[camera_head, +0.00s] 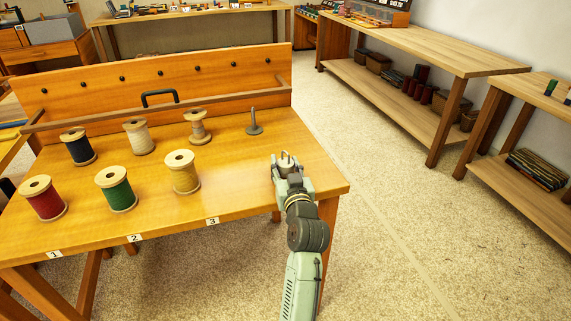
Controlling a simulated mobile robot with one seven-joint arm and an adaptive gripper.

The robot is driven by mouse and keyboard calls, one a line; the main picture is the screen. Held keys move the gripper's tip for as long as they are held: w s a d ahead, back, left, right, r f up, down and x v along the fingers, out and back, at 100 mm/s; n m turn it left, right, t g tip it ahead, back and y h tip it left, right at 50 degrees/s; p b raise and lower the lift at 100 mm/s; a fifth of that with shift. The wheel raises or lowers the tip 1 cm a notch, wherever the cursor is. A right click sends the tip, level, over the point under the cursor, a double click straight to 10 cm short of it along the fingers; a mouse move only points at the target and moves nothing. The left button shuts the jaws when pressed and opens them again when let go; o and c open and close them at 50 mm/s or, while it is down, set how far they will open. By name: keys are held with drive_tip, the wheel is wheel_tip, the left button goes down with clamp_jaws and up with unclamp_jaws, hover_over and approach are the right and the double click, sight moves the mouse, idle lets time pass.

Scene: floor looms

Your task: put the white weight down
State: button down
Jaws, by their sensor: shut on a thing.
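My gripper (287,160) is over the right end of the wooden table (255,185), near its front right corner. It is shut on a small pale piece, which looks like the white weight (287,169). The fingers and wrist hide most of it. I cannot tell whether it touches the tabletop.
A grey upright peg (254,123) stands behind my gripper. Number labels (212,221) mark the front edge. The tabletop between the tan spool and my gripper is clear.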

drive_tip(key=shift+f, duration=0.1)
drive_tip(key=c, duration=1)
unclamp_jaws()
drive_tip(key=shift+f, duration=0.1)
drive_tip(key=shift+c, duration=0.2)
